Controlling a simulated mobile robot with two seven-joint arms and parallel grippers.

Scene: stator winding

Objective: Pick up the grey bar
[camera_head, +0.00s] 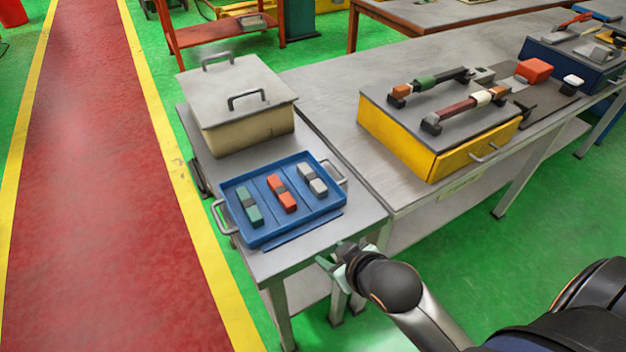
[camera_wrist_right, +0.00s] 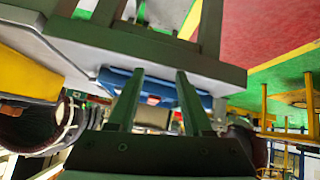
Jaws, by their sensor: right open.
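The grey bar (camera_head: 312,181) lies in the right compartment of a blue tray (camera_head: 296,231) on the near steel table. It has a dark band around its middle. A red bar (camera_head: 282,194) lies in the middle compartment and a green bar (camera_head: 249,207) in the left one. My right gripper (camera_head: 332,257) is open and empty at the table's near edge, apart from the tray, toward the camera and lower right of the grey bar. In the right wrist view its two fingers (camera_wrist_right: 160,76) are apart, with the blue tray (camera_wrist_right: 116,79) beyond them; the grey bar cannot be made out there. My left gripper is not in view.
A lidded beige box (camera_head: 240,135) with handles stands behind the tray. A yellow case (camera_head: 395,140) with tools on top stands on the long bench to the right. The tray has raised walls and metal side handles. Bare tabletop (camera_head: 350,213) lies right of the tray.

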